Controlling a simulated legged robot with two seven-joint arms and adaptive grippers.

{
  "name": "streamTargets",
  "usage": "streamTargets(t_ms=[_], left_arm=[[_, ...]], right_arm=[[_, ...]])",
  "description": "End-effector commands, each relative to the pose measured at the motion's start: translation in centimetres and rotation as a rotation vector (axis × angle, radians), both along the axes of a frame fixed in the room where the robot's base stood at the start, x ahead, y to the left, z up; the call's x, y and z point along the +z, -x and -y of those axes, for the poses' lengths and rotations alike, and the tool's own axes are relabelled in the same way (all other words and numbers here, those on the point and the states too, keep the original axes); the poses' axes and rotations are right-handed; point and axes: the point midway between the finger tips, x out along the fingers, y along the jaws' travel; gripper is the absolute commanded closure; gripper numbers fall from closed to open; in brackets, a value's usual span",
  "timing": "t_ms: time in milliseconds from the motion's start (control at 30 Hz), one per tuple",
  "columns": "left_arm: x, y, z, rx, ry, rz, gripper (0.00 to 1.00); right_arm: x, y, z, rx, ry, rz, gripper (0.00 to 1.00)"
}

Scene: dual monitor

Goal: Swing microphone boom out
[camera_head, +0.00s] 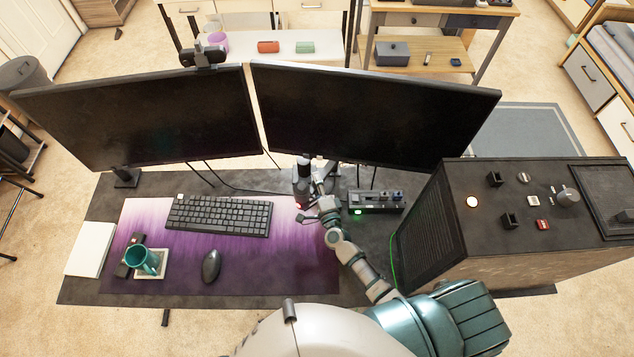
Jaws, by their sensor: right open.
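The microphone (302,177) is a dark upright cylinder below the gap between the two monitors, at the back edge of the purple desk mat. A small red glow shows at its base. Its boom cannot be told apart from the parts crowded beside it. My right arm reaches up from the lower right. My right gripper (314,203) is open just right of and in front of the microphone, very close to it. I cannot tell whether they touch. My left gripper is not in view.
Two monitors (135,122) (365,115) stand along the back. A small black box (375,202) with a green light sits right of the gripper, and a large black case (530,215) stands farther right. A keyboard (218,216), mouse (211,266) and teal mug (142,259) lie left.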

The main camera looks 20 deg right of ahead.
Motion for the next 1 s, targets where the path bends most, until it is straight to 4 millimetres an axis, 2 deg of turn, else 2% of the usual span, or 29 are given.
streamTargets(t_ms=[167, 500, 700, 1000], left_arm=[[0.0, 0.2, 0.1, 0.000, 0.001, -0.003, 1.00], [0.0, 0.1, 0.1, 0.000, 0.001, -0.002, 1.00], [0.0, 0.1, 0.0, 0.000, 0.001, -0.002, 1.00], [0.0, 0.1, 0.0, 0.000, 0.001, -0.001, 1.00]], right_arm=[[0.1, 0.9, 0.0, -0.001, -0.001, 0.001, 0.54], [-0.1, 8.1, 0.0, 0.001, 0.001, -0.003, 0.54], [-0.1, 11.1, 0.0, 0.001, 0.001, -0.003, 0.54], [-0.1, 12.0, 0.0, 0.000, 0.000, -0.001, 0.54]])
